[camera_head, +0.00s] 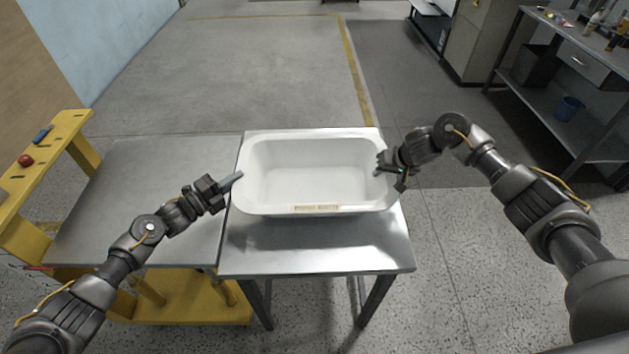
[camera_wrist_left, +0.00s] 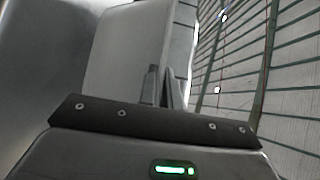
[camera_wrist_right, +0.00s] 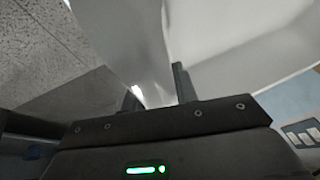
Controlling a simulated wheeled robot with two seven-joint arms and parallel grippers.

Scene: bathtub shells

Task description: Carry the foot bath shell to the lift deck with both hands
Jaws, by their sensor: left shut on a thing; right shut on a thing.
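The foot bath shell (camera_head: 316,170) is a white, open, rounded rectangular tub with a label on its front rim. It is upright over a metal table (camera_head: 310,250); I cannot tell whether its base touches the top. My left gripper (camera_head: 234,181) is shut on its left rim, and the left wrist view shows the fingers (camera_wrist_left: 164,88) at the white wall. My right gripper (camera_head: 382,168) is shut on its right rim, and the right wrist view shows the fingers (camera_wrist_right: 160,90) at the rim. The grey lift deck (camera_head: 140,200) is empty, left of the table.
The lift's yellow frame (camera_head: 185,298) has a raised post with a handle bar (camera_head: 40,150) at the far left, carrying a red knob and a blue piece. The deck and table edges adjoin closely. A workbench (camera_head: 565,110) stands at the far right. The floor behind is clear.

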